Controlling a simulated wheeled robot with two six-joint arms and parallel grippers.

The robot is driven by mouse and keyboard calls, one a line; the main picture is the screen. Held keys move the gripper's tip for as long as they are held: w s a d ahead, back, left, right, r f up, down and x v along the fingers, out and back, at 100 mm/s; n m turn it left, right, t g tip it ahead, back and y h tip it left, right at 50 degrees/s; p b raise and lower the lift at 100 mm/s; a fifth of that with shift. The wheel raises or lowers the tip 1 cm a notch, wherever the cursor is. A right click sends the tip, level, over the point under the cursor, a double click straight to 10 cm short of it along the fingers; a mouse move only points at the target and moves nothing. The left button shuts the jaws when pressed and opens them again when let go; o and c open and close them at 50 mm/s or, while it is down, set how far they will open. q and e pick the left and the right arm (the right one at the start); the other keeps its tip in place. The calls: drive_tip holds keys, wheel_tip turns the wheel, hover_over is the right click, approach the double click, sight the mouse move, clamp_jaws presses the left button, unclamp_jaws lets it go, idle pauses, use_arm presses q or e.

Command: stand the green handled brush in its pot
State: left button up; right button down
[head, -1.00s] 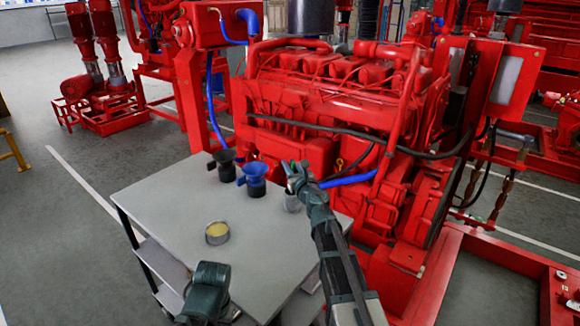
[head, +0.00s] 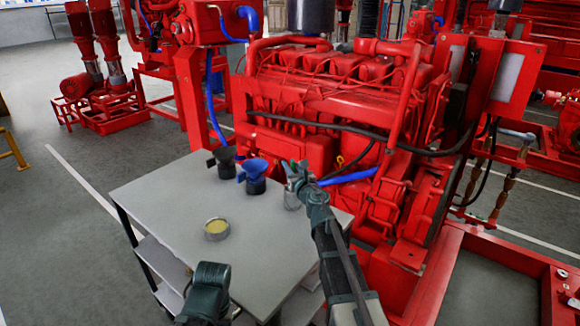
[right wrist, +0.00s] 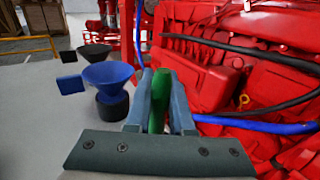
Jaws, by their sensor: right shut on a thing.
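My right gripper (head: 296,173) is over the far right part of the grey table. In the right wrist view its two fingers (right wrist: 160,95) are shut on the green handle of the brush (right wrist: 158,105). The brush's lower end is hidden. A small grey metal pot (head: 291,201) stands on the table just below the right gripper, partly covered by it. I cannot tell whether the brush is inside the pot or above it. My left gripper (head: 207,290) is low at the near edge of the table; its fingers cannot be made out.
On the grey table (head: 160,215), a blue funnel on a dark base (head: 253,176) and a black funnel (head: 223,163) stand left of the pot. A round tin with yellowish contents (head: 216,229) sits nearer. The red engine (head: 330,100) rises close behind.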

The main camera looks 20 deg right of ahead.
idle(0.4)
drive_tip(key=c, duration=0.7)
unclamp_jaws()
drive_tip(key=shift+o, duration=0.2)
drive_tip(key=o, duration=0.4)
drive_tip(key=shift+c, duration=0.2)
drive_tip(key=shift+r, duration=0.1)
wheel_tip(320, 180, up, 7)
drive_tip(key=p, duration=0.7)
drive_tip(key=shift+s+f, duration=0.1)
drive_tip(key=shift+f, duration=0.1)
